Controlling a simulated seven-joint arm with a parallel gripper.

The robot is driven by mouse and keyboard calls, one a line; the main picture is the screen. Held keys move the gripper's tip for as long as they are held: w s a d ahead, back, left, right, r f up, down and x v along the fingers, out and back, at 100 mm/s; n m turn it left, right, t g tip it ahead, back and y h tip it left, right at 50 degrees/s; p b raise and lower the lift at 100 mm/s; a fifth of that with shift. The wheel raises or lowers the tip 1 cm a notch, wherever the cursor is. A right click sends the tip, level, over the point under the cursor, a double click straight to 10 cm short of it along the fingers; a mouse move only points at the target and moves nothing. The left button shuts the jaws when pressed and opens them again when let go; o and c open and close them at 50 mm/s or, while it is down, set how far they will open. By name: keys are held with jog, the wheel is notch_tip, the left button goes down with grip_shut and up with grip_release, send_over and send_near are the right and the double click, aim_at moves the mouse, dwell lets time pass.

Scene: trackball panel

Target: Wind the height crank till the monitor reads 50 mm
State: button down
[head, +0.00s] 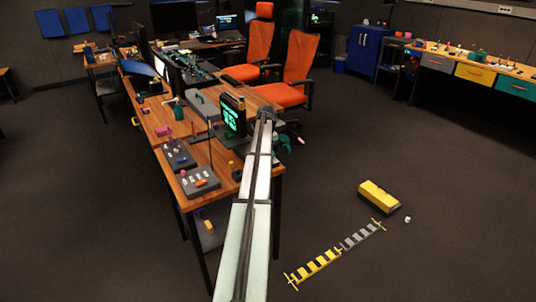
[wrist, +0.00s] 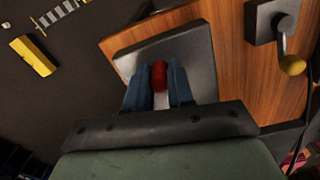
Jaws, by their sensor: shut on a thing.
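In the wrist view my gripper (wrist: 158,78) has its two blue fingers closed around a red rounded knob (wrist: 159,74). The knob stands over a grey plate (wrist: 200,48) on the wooden table; what carries it is mostly hidden by the fingers. To the right is a grey box with a crank arm ending in a yellow knob (wrist: 292,65), apart from my gripper. I cannot tell which is the height crank. In the head view the monitor (head: 234,116) shows green text too small to read. My arm reaches past its right side and hides the grip.
Grey panels with small controls (head: 200,181) lie at the table's near end. A black cable runs beside the yellow-knobbed crank in the wrist view. Orange chairs (head: 299,70) stand behind the table. On the floor are a yellow box (head: 379,196) and a ladder-like strip (head: 318,263).

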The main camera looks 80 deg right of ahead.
jog(key=m, duration=0.1)
jog(key=w+a+m, duration=0.1)
jog(key=m, duration=0.1)
jog(key=shift+w+m, duration=0.15)
jog(key=shift+m, duration=0.15)
jog(key=m, duration=0.1)
jog(key=w+m, duration=0.1)
jog(key=m, duration=0.1)
jog(key=shift+w+a+m, duration=0.15)
jog(key=shift+a+m, duration=0.15)
jog(key=w+m, duration=0.1)
jog(key=m, duration=0.2)
jog(key=shift+w, duration=0.2)
jog(key=shift+w+d+m, duration=0.1)
jog(key=shift+w+m, duration=0.15)
jog(key=shift+m, duration=0.55)
jog(key=shift+w+m, duration=0.25)
jog(key=shift+m, duration=0.55)
jog(key=c, duration=1)
grip_release()
